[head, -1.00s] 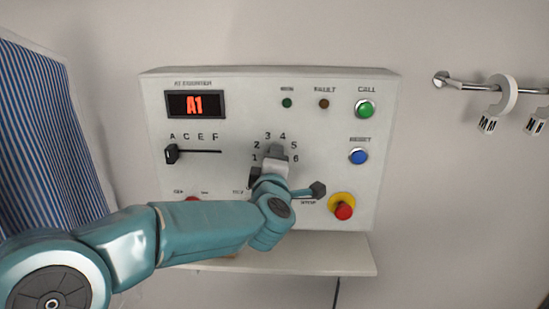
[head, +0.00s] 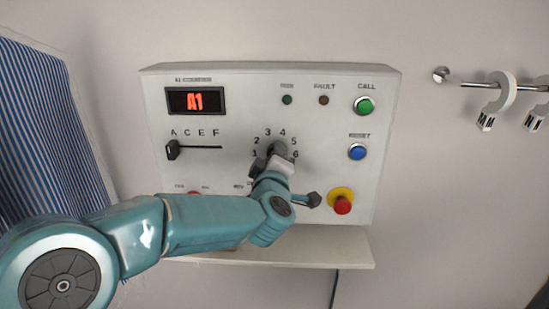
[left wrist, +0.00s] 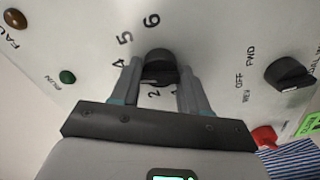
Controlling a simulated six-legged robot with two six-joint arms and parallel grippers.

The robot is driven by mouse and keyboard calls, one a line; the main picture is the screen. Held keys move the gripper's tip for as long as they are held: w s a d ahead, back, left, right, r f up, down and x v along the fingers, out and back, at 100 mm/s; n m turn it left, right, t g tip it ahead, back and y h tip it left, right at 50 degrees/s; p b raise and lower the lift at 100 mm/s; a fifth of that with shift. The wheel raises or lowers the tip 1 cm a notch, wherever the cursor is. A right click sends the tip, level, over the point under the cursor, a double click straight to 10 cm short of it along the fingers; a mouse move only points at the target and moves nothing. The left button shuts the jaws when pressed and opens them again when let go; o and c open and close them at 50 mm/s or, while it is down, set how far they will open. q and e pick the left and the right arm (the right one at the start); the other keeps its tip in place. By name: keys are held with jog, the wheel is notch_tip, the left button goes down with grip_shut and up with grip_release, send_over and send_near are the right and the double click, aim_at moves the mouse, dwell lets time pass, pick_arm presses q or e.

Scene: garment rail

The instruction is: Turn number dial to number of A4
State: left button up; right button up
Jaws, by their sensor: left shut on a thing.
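The number dial (head: 279,149) is a dark round knob on the pale panel, ringed by the numbers 1 to 6. In the left wrist view the dial (left wrist: 160,64) sits between my two fingers, with several numbers visible around it. My left gripper (head: 272,162) is shut on the dial; it also shows in the left wrist view (left wrist: 160,84). The red display (head: 195,101) reads A1. The letter slider (head: 172,150) stands at A. The dial's pointer is hard to make out. My right gripper is not in view.
A green button (head: 364,105), a blue button (head: 357,152) and a red stop button (head: 342,202) line the panel's right side. A dark knob (left wrist: 289,73) marked OFF and FWD is near the dial. A striped cloth (head: 45,130) hangs left; a rail (head: 470,84) is right.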

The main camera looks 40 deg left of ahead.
pick_arm(q)
jog(key=o, duration=1)
jog(key=b+v, duration=0.1)
jog(key=v, duration=1.5)
jog(key=shift+s+d+b, duration=0.1)
jog(key=shift+d+b, duration=0.05)
jog(key=shift+b, duration=0.25)
